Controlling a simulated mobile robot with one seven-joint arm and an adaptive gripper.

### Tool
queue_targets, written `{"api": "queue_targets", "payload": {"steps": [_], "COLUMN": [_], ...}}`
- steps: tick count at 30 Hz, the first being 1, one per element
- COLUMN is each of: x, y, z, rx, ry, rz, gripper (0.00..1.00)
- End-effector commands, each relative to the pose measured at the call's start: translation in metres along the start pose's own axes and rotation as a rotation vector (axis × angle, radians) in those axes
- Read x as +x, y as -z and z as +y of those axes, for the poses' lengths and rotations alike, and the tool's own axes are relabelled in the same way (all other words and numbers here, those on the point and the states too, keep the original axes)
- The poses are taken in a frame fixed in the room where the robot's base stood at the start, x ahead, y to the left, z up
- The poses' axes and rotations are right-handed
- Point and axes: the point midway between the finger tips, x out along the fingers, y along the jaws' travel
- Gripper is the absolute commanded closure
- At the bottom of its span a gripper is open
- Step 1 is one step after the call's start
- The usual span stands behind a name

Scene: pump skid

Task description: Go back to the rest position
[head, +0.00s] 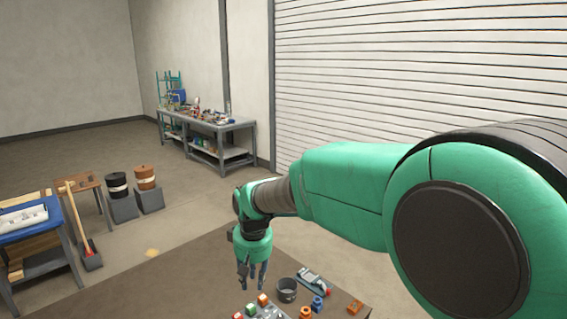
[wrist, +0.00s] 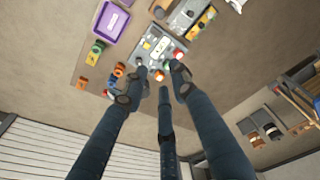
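The fingertips show over the near edge of a grey panel (wrist: 153,45) with red, green and yellow parts. The gripper appears to be clear of the table and touching nothing.
Close right of the gripper are a dark grey cup (head: 287,291), a blue part (head: 317,303) and orange parts (head: 354,307). A purple tray (wrist: 110,20) lies beyond the panel. A blue-topped bench (head: 30,228) stands left; open floor (head: 190,200) lies behind the table.

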Motion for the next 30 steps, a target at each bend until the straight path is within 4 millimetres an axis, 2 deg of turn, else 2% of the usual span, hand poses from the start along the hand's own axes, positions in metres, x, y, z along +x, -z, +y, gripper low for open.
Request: {"api": "queue_targets", "payload": {"steps": [3,12,21,30], "x": [-0.029,-0.087,-0.129,-0.155], "y": [-0.026,-0.098,-0.177,-0.259], "z": [0.019,0.056,0.077,0.085], "rx": [0.044,0.152,0.259,0.364], "ry": [-0.01,-0.036,-0.064,-0.096], "rz": [0.026,0.082,0.138,0.195], "gripper": [0.73,0.73,0.73,0.73]}}
